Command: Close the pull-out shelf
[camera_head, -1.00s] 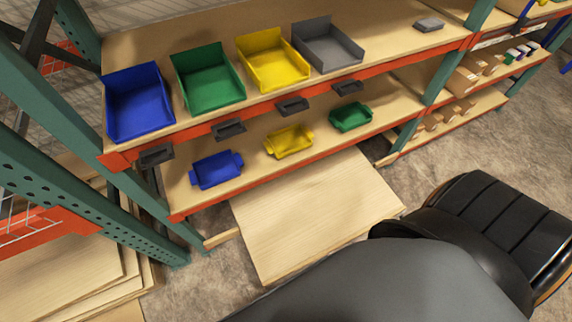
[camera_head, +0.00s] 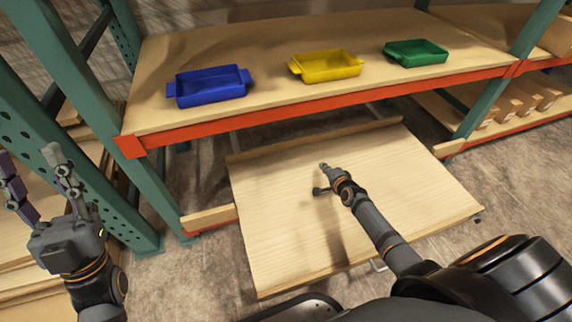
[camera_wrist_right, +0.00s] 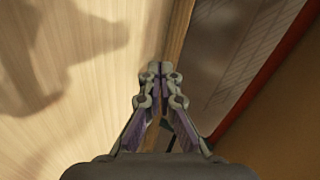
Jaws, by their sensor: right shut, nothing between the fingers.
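The pull-out shelf (camera_head: 290,215) is a pale wooden board low in the rack. It is pulled out from under the red front beam (camera_head: 330,105), toward me. My right gripper (camera_head: 322,180) is over the middle of the board, its shadow falling on the wood; it is shut and empty. In the right wrist view its fingertips (camera_wrist_right: 160,70) are together, with the board (camera_wrist_right: 60,80) on the left and a raised wooden strip behind them. I cannot tell whether they touch it. My left gripper (camera_head: 38,180) is open and empty, beside the rack's left post.
Blue (camera_head: 210,86), yellow (camera_head: 327,66) and green (camera_head: 416,52) bins stand on the shelf above. Green posts (camera_head: 490,100) flank the opening. Wooden boards are stacked at far left. Bare floor (camera_head: 510,180) lies right of the pull-out shelf.

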